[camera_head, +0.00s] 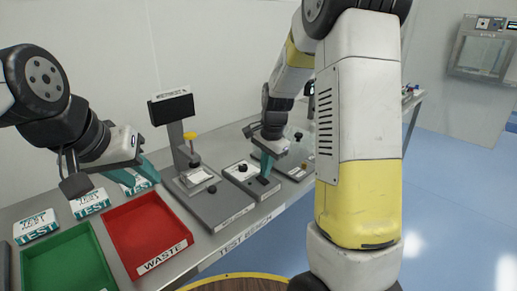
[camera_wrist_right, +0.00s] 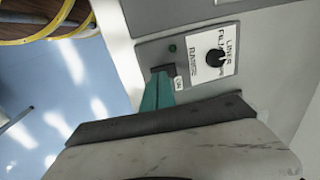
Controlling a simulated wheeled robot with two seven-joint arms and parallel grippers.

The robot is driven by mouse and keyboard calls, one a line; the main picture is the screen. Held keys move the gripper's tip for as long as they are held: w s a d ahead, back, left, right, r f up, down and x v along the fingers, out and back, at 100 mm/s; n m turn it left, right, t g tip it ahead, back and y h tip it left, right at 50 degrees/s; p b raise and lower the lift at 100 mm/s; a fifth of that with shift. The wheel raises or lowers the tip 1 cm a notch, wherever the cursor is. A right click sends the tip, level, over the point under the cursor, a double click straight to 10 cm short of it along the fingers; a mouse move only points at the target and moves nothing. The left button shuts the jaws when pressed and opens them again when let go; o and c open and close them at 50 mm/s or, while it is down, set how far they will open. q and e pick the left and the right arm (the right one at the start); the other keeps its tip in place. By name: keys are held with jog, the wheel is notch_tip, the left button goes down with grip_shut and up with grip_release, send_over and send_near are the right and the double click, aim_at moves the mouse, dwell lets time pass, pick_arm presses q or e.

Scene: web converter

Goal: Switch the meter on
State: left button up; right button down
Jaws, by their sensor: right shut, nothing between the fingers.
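A meter unit with a selector dial (camera_wrist_right: 216,58) on a white label fills the upper part of the right wrist view. In the head view its pale dial plate (camera_head: 239,171) sits on a grey base on the bench. A small dark switch (camera_wrist_right: 168,69) with a white tag lies at the panel's lower left, below a small green lamp or button (camera_wrist_right: 172,48). My right gripper (camera_wrist_right: 160,78) is shut, empty, with its teal tips at the switch; contact cannot be told. It also shows in the head view (camera_head: 264,182). My left gripper (camera_head: 146,174) hangs above the bench at left; its opening is unclear.
A dark display on a stand (camera_head: 172,108) rises behind a grey base plate. A red waste tray (camera_head: 118,213) and a green tray (camera_head: 40,279) lie at left, with several TEST-labelled boxes behind. The bench's front edge is close to the meter unit.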

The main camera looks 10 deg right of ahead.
notch_tip(320, 180, up, 11)
jog(key=s+d, duration=0.1)
jog(key=s, duration=0.1)
jog(key=shift+d+r, duration=0.15)
jog(key=shift+d, duration=0.05)
jog(key=shift+w+a+r+t, duration=0.2)
jog(key=shift+w+t, duration=0.2)
jog(key=shift+w, duration=0.2)
jog(key=x, duration=1.4)
jog(key=shift+a, duration=0.3)
